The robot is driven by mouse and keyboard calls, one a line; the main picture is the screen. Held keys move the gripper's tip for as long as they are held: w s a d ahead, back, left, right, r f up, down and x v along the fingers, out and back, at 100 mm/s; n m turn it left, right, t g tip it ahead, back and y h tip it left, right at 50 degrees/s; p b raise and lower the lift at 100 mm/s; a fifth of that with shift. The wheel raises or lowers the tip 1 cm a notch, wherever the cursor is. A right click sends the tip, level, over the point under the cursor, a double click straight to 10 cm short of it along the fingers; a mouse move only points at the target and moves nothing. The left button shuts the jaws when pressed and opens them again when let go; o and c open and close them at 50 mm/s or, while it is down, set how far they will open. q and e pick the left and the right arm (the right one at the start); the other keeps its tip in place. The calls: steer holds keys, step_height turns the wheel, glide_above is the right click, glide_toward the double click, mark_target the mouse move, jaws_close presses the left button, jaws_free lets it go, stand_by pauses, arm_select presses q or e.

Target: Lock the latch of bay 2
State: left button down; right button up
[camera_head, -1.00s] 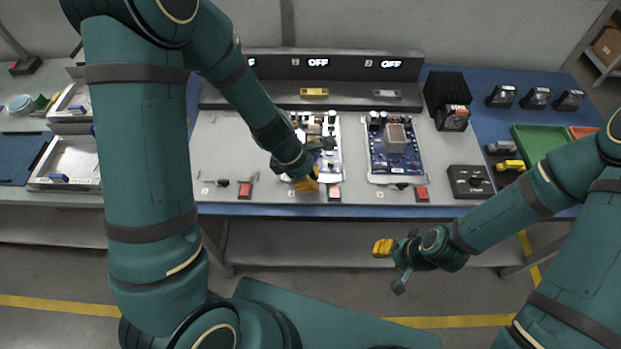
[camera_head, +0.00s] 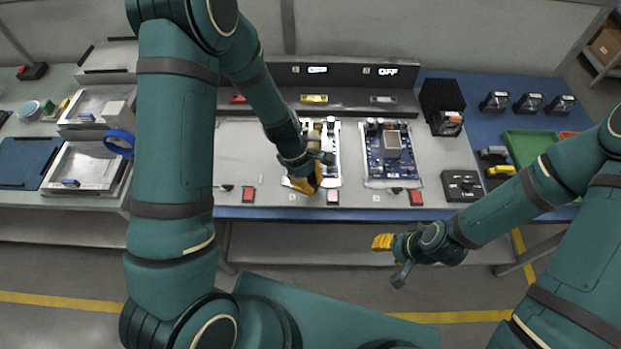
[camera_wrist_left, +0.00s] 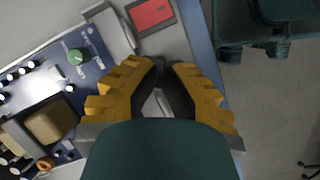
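The middle bay holds a circuit board (camera_head: 330,150) with a red switch (camera_head: 333,197) at its front edge. My left gripper (camera_head: 314,186) is low at the front left of this board, beside the switch. In the left wrist view its yellow fingers (camera_wrist_left: 166,66) nearly meet at their black tips, with the red switch (camera_wrist_left: 151,13) just beyond. The middle bay's latch is hidden by the gripper; I cannot tell whether it is between the fingers. The right bay's dark latch (camera_head: 397,189) lies beside its red switch. My right gripper (camera_head: 383,243) hangs in front of the bench, its finger gap unclear.
The middle bay's display (camera_head: 317,70) is lit but unreadable; the right one (camera_head: 387,71) reads OFF. A black control box (camera_head: 462,186) and a green tray (camera_head: 522,147) are at right. Trays (camera_head: 88,168) and a blue ring (camera_head: 119,142) are at left.

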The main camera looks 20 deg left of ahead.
arm_select(q)
steer(key=m+g+p, duration=0.1)
steer(key=m, duration=0.2)
steer(key=shift+y, duration=0.3)
steer(key=m+g+p, duration=0.1)
steer(key=m, duration=0.1)
steer(key=shift+d+m, duration=0.1)
steer(key=shift+m, duration=0.3)
steer(key=m+y, duration=0.1)
steer(key=m, duration=0.1)
steer(key=shift+w+m+g, duration=0.1)
steer(key=shift+m+g, duration=0.2)
steer(key=shift+d+m+g+y, duration=0.1)
steer(key=shift+m+g+y, duration=0.2)
steer(key=shift+m+y, duration=0.85)
steer(key=shift+m+h, duration=0.35)
steer(key=shift+m, duration=0.3)
steer(key=c, duration=1.1)
jaws_free()
